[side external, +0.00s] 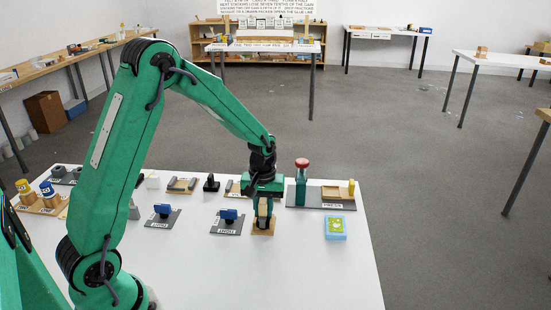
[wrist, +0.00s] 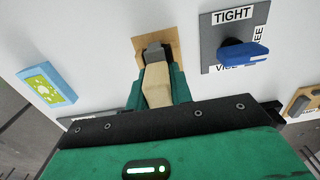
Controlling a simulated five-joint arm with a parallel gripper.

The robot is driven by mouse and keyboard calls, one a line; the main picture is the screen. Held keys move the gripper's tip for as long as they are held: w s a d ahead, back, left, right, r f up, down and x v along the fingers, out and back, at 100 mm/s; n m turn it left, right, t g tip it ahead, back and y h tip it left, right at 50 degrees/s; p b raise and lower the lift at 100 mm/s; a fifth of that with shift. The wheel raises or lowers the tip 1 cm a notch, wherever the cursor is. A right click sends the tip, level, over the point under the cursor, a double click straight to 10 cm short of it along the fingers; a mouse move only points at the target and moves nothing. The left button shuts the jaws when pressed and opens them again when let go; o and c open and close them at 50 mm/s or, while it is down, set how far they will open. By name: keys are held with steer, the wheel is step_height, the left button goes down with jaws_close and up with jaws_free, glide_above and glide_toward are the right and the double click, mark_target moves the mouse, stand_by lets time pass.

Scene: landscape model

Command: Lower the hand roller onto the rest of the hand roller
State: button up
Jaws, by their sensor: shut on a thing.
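My gripper (side external: 263,210) is shut on the tan handle of the hand roller (wrist: 157,86); its green fingers lie on both sides of it in the wrist view (wrist: 158,90). A grey part (wrist: 154,51) shows beyond the handle; I cannot tell if it belongs to the roller or to the rest. The rest, a tan wooden board (side external: 263,232), lies on the white table below my gripper, and it also shows in the wrist view (wrist: 173,44). My fingers hide part of the roller, and I cannot tell whether it touches the rest.
A grey plate with a blue-handled vise (side external: 228,216) stands left of the rest, with another (side external: 162,212) farther left. A blue and green box (side external: 335,228) stands at the right. The table's front is clear.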

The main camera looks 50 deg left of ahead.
stand_by(0.4)
steer(key=o, duration=1)
steer(key=shift+r, duration=0.1)
steer(key=shift+r, duration=3.45)
